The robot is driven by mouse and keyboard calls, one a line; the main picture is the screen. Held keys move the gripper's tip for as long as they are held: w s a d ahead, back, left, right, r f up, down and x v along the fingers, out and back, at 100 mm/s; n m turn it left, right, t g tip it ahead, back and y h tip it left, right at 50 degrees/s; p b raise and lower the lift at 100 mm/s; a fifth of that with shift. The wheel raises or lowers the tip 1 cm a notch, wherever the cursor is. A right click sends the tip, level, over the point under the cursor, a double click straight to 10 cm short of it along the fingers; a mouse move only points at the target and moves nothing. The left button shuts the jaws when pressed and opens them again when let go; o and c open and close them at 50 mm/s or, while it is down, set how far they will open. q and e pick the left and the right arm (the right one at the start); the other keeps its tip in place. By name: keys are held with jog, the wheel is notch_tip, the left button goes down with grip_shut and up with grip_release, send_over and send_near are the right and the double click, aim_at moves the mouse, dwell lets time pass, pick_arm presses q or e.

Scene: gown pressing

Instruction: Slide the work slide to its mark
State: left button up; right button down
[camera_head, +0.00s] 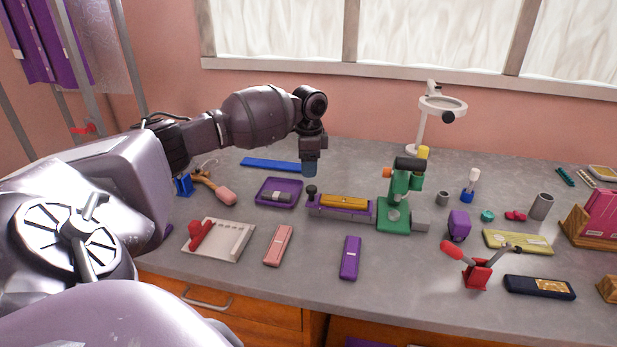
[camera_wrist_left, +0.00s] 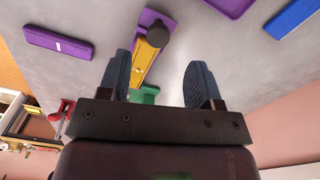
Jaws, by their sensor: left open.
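The work slide is a yellow-orange bar (camera_head: 344,200) lying along a purple rail (camera_head: 325,212), left of the green press (camera_head: 395,213). A dark round knob (camera_head: 311,190) stands at its left end. My left gripper (camera_head: 309,171) is open and empty, pointing down just above and behind the knob. In the left wrist view the left gripper's two blue-grey fingers (camera_wrist_left: 158,83) are spread apart. The yellow bar (camera_wrist_left: 148,62) and the knob (camera_wrist_left: 158,33) show beyond and between them, not touched. I cannot make out the mark. My right gripper is not in view.
A purple tray (camera_head: 268,198) lies left of the rail, and a blue strip (camera_head: 270,164) behind it. A pink case (camera_head: 278,245) and a purple case (camera_head: 350,258) lie in front. A white magnifier stand (camera_head: 421,135) is at the back. Bare table surrounds the cases.

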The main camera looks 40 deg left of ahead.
pick_arm(q)
notch_tip(320, 180, up, 4)
jog(key=shift+f, duration=0.1)
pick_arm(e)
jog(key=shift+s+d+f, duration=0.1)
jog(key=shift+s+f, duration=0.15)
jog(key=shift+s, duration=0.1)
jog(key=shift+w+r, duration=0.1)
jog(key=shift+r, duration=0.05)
